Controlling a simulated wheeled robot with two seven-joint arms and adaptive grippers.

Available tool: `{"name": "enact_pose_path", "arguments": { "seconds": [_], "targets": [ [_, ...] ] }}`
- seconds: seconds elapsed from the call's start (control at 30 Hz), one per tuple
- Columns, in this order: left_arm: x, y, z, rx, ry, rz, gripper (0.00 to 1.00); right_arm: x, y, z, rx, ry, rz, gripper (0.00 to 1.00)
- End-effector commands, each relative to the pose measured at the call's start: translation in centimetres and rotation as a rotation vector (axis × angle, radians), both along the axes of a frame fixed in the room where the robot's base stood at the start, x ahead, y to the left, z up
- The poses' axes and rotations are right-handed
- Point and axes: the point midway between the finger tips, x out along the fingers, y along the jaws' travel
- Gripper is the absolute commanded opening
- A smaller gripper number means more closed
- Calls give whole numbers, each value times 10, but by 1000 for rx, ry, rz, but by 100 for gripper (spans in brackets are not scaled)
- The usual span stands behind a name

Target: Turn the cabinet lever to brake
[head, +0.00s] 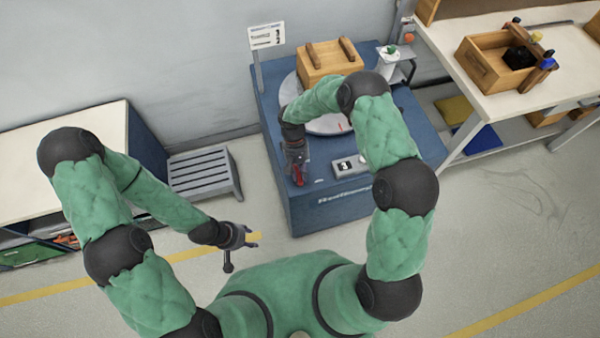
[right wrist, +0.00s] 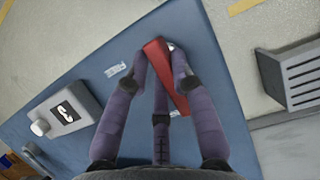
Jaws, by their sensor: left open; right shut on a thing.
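The blue cabinet (head: 345,206) stands in the middle of the head view, with a round grey turntable (head: 330,124) on its top. The red lever (head: 300,174) is at the top's front left corner. My right gripper (head: 297,160) reaches down onto it. In the right wrist view the fingers of my right gripper (right wrist: 160,82) are shut around the red lever (right wrist: 158,55), which lies slanted between them. White labels (right wrist: 115,70) lie on the blue top beside it. My left gripper (head: 250,240) is open and empty above the floor, left of the cabinet.
A wooden box with two bars (head: 333,62) sits on the turntable. A grey control box (head: 350,166) is right of the lever. A grey step stool (head: 202,172) stands left of the cabinet. A workbench (head: 540,85) with a wooden crate (head: 484,66) is at right.

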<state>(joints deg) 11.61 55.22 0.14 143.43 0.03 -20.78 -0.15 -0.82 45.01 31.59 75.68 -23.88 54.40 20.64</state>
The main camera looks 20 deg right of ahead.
Motion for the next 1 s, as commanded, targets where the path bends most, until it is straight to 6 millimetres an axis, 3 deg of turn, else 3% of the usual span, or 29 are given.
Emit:
{"name": "enact_pose_path", "arguments": {
  "seconds": [0.23,0.27,0.3,0.33,0.73,1.0],
  "targets": [
    [0,0,0,0,0,0,47,0,0,0,0,-2,2,0],
    [0,0,0,0,0,0,47,0,0,0,1,-2,2,33],
    [0,0,0,0,0,0,47,0,0,0,1,-2,2,44],
    [0,0,0,0,0,0,47,0,0,0,1,-2,2,49],
    [0,0,0,0,0,0,47,2,0,4,0,-2,0,49],
    [0,0,0,0,0,0,47,19,1,43,1,-6,1,49]
  ]
}}
